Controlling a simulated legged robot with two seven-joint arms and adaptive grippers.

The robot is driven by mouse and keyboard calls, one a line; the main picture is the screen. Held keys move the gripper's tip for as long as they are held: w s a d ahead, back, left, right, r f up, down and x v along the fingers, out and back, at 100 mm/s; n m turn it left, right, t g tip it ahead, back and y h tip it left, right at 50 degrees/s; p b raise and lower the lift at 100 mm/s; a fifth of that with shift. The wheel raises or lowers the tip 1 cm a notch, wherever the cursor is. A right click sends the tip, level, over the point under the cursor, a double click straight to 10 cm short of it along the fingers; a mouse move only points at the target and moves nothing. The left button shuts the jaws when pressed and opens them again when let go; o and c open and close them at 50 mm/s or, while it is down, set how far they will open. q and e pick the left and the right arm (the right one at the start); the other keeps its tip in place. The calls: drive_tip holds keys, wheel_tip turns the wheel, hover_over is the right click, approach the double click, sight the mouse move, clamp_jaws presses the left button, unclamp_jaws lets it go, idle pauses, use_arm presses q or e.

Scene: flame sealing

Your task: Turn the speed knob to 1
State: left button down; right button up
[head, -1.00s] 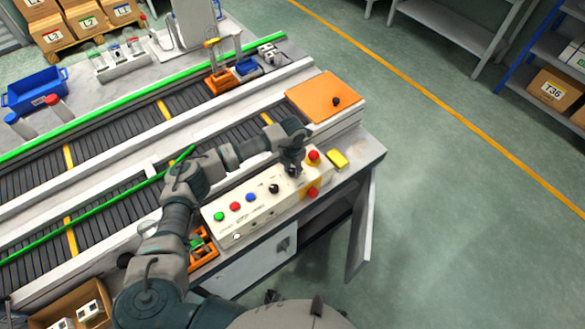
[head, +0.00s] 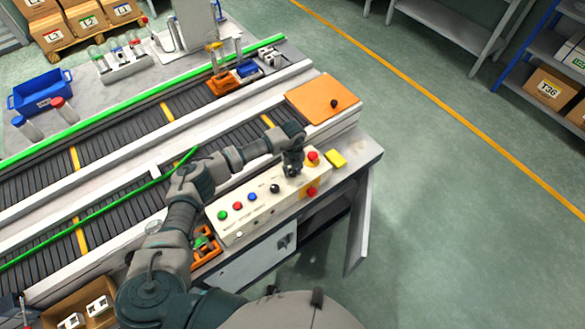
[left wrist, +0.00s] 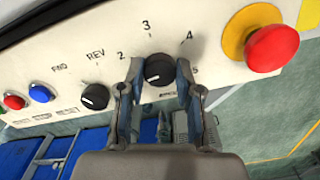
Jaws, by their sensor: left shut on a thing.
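The control panel (head: 255,212) is a cream box at the front edge of the conveyor table. The speed knob (left wrist: 159,70) is black and round, with numbers 2, 3, 4 and 5 visible around it in the left wrist view. My left gripper (left wrist: 156,82) has one finger on each side of this knob and is shut on it. In the head view my left gripper (head: 292,168) points down at the panel and covers the knob. I cannot tell the pointer's exact number. The number 1 is not visible. My right gripper is not in view.
A second black knob (left wrist: 95,97), marked FND and REV, sits left of the speed knob. A red emergency button (left wrist: 272,48) on a yellow base is close on the right. Green, red and blue buttons line the panel's left. An orange plate (head: 315,96) lies behind.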

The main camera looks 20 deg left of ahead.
sight(293, 171)
use_arm(q)
drive_tip(key=shift+n+p, duration=0.8)
drive_tip(key=shift+n, duration=1.1)
drive_tip(key=c, duration=0.8)
unclamp_jaws()
drive_tip(key=shift+w, duration=0.15)
drive_tip(key=shift+o, duration=0.2)
wheel_tip(293, 171, up, 12)
drive_tip(key=shift+f, duration=0.1)
